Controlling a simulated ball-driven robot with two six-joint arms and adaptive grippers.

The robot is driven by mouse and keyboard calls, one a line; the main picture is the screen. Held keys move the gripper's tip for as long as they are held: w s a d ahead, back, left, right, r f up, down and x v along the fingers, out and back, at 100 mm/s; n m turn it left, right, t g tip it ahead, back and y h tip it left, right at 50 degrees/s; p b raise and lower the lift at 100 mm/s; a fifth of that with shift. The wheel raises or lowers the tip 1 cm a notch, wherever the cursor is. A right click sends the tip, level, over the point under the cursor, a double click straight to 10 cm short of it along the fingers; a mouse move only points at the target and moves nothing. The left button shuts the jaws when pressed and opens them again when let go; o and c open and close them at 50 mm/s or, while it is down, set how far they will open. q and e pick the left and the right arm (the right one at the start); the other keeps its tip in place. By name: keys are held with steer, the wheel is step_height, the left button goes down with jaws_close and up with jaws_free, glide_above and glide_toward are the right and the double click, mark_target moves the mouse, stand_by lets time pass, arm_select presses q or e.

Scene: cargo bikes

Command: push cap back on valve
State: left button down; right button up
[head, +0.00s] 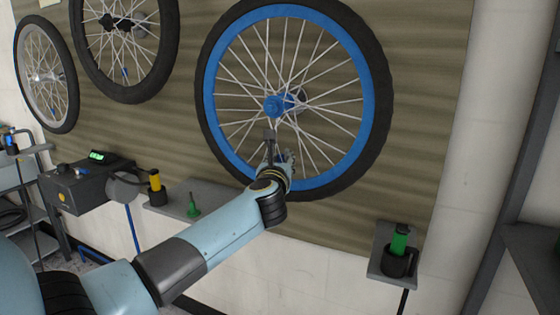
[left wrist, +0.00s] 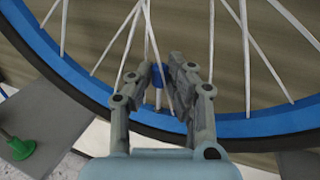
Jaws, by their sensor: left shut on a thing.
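The wheel with the blue rim (head: 222,148) hangs on the slatted wall, and its rim also shows in the left wrist view (left wrist: 255,127). My left gripper (head: 275,145) is in front of the lower spokes, near the bottom of the rim. My right gripper is not in view.
A grey shelf (head: 170,209) below the wheel holds a yellow cylinder (head: 155,181) and a green cone-shaped piece (head: 193,206). A green bottle (head: 399,241) stands in a dark holder at the right. A dark box with a green display (head: 82,186) is at the left. More wheels hang at upper left.

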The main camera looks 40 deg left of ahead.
arm_select(q)
steer(key=shift+f+b, duration=0.3)
steer(key=shift+f, duration=0.1)
stand_by(0.5)
steer(key=c, duration=0.9)
jaws_free()
steer(key=shift+s, duration=0.1)
steer(key=p+v, duration=0.2)
steer(key=v, duration=0.8)
steer(key=shift+p, duration=0.3)
stand_by(0.3)
